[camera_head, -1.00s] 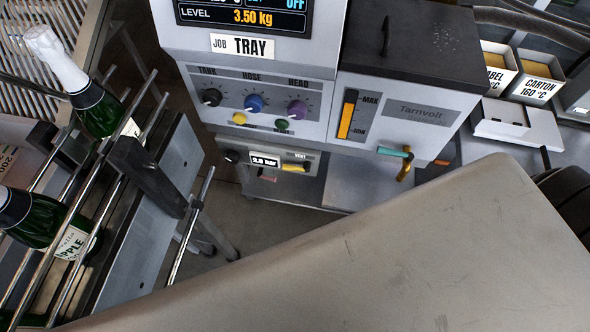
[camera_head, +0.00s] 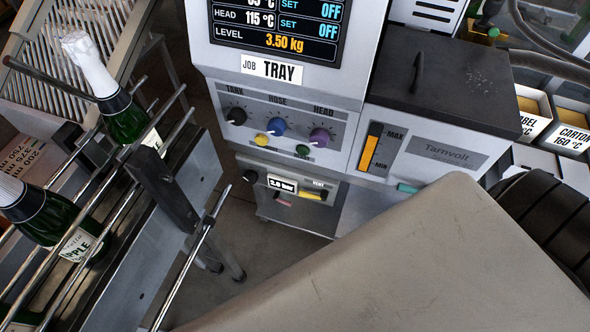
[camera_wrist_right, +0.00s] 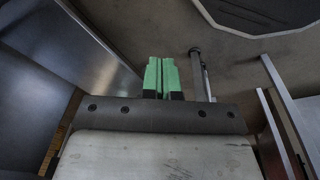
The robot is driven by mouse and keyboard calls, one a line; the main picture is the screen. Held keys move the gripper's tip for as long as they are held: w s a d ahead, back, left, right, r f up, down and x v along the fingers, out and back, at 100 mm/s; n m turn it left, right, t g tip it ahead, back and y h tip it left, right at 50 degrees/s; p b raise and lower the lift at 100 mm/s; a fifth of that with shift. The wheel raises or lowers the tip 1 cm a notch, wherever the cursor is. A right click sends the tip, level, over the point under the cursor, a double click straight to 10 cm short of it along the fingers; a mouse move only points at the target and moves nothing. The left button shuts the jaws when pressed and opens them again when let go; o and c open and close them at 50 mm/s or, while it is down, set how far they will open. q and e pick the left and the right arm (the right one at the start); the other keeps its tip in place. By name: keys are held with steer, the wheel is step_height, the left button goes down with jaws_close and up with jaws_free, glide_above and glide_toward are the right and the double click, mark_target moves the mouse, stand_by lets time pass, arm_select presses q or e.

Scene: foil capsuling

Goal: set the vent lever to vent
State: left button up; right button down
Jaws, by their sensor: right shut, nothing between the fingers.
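In the head view the vent lever (camera_head: 312,195) is a yellow handle under the small VENT label on the machine's lower panel. It lies roughly level, its free end toward the left. The panel also carries a 2.0 bar display (camera_head: 282,184) and a pink handle (camera_head: 283,200). My right gripper (camera_wrist_right: 161,76) shows in the right wrist view, its green fingertips together with nothing between them. The lever cannot be made out in that view, and the gripper is hidden in the head view. My left gripper is in neither view.
The machine (camera_head: 285,90) has several knobs above the lower panel and a teal handle (camera_head: 407,188) partly hidden by my arm. A rail rack with green bottles (camera_head: 75,228) stands at left. Floor shows between rack and machine. My beige arm covers the lower right.

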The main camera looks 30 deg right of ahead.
steer(key=w+a+r+m+t+h+b, duration=0.1)
steer(key=w+r+m+b, duration=0.1)
steer(key=w+r, duration=0.65)
steer(key=w+r+m+t+h+b, duration=0.15)
steer(key=w+r, duration=0.35)
steer(key=w, duration=0.7)
steer(key=w+d+r+m+h+b, duration=0.1)
steer(key=r+m, duration=0.3)
steer(key=r, duration=0.5)
steer(key=w+d+r+m+h+b, duration=0.1)
steer(key=w+r+m, duration=0.2)
steer(key=r, duration=0.5)
steer(key=shift+w+d+r+m+t+h, duration=0.15)
steer(key=shift+w+r+m+t+h, duration=0.05)
steer(key=shift+r+m+t+h, duration=0.15)
steer(key=shift+f, duration=0.1)
glide_above(306, 195)
step_height(306, 195, down, 8)
steer(key=shift+w+d+f, duration=0.1)
steer(key=shift+w+d, duration=0.05)
steer(key=shift+a+f, duration=0.2)
steer(key=shift+f, duration=1)
steer(key=shift+s+a+f, duration=0.1)
steer(key=shift+s+f, duration=0.15)
steer(key=shift+f, duration=0.4)
